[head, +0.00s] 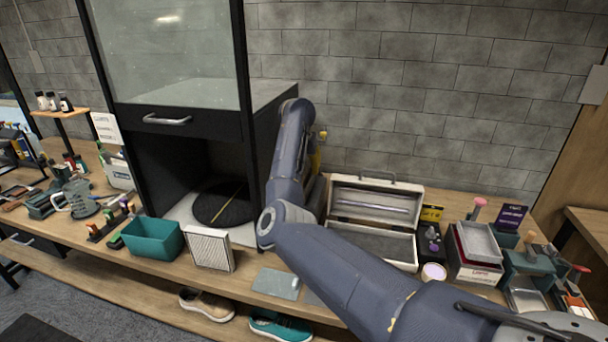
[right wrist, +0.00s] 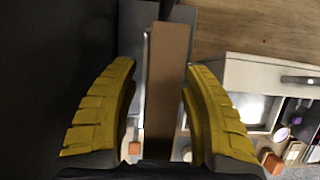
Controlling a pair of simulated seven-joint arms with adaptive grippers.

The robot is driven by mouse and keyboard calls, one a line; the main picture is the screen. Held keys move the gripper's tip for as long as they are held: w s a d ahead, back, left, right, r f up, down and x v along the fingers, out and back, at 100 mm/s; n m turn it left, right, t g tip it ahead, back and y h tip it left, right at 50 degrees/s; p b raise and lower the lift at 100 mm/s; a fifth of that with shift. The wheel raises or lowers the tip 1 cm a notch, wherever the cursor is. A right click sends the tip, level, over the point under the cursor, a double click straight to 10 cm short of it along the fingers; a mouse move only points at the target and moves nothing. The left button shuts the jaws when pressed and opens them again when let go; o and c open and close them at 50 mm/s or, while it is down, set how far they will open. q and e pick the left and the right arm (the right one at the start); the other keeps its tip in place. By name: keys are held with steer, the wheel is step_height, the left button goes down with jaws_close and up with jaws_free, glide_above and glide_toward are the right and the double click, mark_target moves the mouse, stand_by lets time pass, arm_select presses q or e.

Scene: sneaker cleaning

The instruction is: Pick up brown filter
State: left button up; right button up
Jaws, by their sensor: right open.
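The brown filter (right wrist: 168,85) shows in the right wrist view as a narrow upright brown slab. It lies between the two yellow fingers of my right gripper (right wrist: 160,70), with gaps on both sides. The right gripper is open and holds nothing. In the head view only a bit of its yellow fingers (head: 317,158) shows behind my arm, beside the black cabinet. The brown filter is hidden by the arm in that view. My left gripper is not in view.
The black cabinet (head: 274,140) stands close left of my right gripper. An open white toolbox (head: 372,220) is to its right. A white pleated filter (head: 209,248) and a teal bin (head: 152,239) stand at the bench front. The brick wall (head: 400,90) is behind.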

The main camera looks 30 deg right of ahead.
steer(key=shift+o, duration=0.3)
steer(key=shift+f, duration=0.1)
jaws_close()
stand_by(0.4)
